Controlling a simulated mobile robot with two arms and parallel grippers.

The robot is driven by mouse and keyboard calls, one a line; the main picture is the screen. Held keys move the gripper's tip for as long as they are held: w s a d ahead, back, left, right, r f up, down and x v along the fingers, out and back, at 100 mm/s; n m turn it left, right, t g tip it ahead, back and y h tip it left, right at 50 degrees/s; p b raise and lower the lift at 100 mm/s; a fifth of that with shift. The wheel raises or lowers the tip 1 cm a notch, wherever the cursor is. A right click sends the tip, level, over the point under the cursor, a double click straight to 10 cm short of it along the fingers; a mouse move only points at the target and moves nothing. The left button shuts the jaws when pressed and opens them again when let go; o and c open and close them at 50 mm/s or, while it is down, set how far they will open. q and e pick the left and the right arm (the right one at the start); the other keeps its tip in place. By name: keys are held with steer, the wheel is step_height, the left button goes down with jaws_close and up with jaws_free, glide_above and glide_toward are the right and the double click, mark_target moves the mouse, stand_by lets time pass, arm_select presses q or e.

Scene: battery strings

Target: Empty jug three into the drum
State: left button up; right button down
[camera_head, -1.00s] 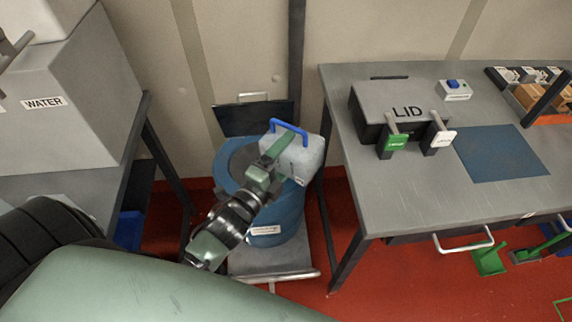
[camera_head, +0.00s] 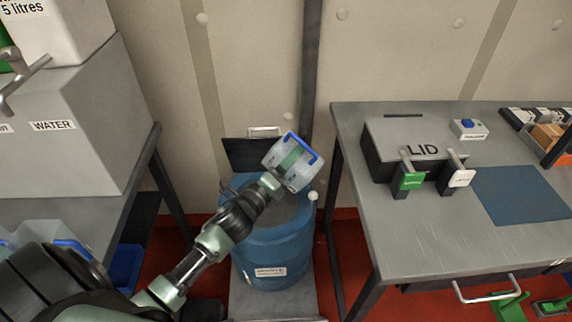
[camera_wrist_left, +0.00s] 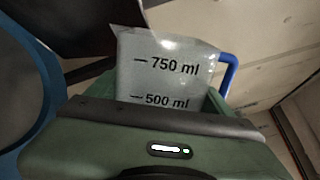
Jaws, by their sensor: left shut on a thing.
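A translucent jug (camera_head: 292,170) with a blue handle is held tilted above the back right of the blue drum (camera_head: 275,255). My left gripper (camera_head: 286,163) is shut on it. In the left wrist view the jug (camera_wrist_left: 165,65) shows 750 ml and 500 ml marks between the green fingers, with the drum's rim (camera_wrist_left: 48,85) at the left. The drum's top is open, though my arm hides part of it. I see no stream, and its number and fill level cannot be told. My right gripper is not in view.
A dark raised flap (camera_head: 250,154) stands behind the drum. A grey table (camera_head: 430,235) with a LID box (camera_head: 400,135) is close on the right. A WATER tank (camera_head: 60,150) and another translucent jug (camera_head: 38,236) are on the left bench.

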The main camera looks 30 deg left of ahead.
mark_target(295, 182)
arm_select(q)
steer(key=f+m+b, duration=0.1)
steer(key=m+b, duration=0.1)
steer(key=m, duration=0.1)
steer(key=d+f+m+b, duration=0.1)
steer(key=f+m+b, duration=0.1)
steer(key=m, duration=0.1)
steer(key=d+f+m+b, duration=0.1)
steer(key=f+m+b, duration=0.1)
steer(key=m, duration=0.1)
steer(key=shift+s+f, duration=0.1)
steer(key=shift+d+r+m+p, duration=0.3)
steer(key=shift+r+m+p, duration=0.3)
steer(key=shift+r+p, duration=0.4)
steer(key=shift+s+d+r+m+p, duration=0.1)
steer(key=shift+d+r+m+p, duration=0.3)
steer(key=shift+d+m+p, duration=0.45)
steer(key=shift+m, duration=0.35)
